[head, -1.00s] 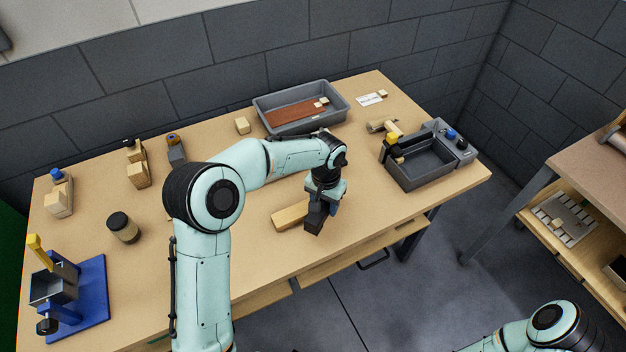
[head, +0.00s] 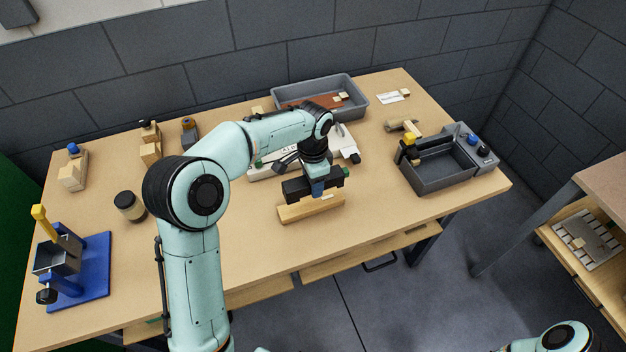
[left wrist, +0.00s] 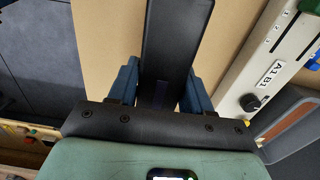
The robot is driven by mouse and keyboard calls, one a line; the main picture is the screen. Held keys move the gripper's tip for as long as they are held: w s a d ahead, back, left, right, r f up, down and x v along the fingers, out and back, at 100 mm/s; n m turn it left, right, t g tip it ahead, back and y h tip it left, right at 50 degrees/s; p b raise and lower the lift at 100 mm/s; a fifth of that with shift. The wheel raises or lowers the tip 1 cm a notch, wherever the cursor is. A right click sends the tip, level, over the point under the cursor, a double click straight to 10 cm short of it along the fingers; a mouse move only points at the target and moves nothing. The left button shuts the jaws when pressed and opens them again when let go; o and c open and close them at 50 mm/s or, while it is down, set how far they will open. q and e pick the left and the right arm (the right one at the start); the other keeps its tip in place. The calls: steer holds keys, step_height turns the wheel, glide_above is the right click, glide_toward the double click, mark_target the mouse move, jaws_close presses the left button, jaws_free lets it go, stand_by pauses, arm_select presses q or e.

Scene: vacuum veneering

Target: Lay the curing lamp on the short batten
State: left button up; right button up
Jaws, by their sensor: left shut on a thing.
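The curing lamp, a dark bar (head: 298,188), is held in my left gripper (head: 319,186). In the left wrist view the lamp (left wrist: 178,38) runs between the two blue fingers of my left gripper (left wrist: 162,92), which are shut on it. The short batten (head: 305,211), a pale wooden bar, lies on the table just below the lamp in the head view. The lamp runs roughly along the batten; I cannot tell whether they touch. The batten is hidden in the left wrist view. My right gripper is out of view.
A white unit (head: 344,146) is partly hidden behind my left arm; its labelled panel shows in the left wrist view (left wrist: 262,80). A grey tray (head: 364,105) stands at the back. A grey bin (head: 437,184) stands right.

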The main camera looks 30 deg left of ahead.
arm_select(q)
steer(key=shift+f+b, duration=1.15)
steer(key=shift+f, duration=1.65)
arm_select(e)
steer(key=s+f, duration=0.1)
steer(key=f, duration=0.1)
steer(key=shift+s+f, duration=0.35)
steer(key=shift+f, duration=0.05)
arm_select(q)
steer(key=shift+f, duration=0.15)
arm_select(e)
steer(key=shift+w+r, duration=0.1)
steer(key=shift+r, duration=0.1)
arm_select(q)
steer(key=o, duration=1.3)
steer(key=shift+c, duration=0.2)
step_height(320, 180, up, 13)
steer(key=shift+r+p, duration=0.2)
steer(key=shift+p, duration=0.85)
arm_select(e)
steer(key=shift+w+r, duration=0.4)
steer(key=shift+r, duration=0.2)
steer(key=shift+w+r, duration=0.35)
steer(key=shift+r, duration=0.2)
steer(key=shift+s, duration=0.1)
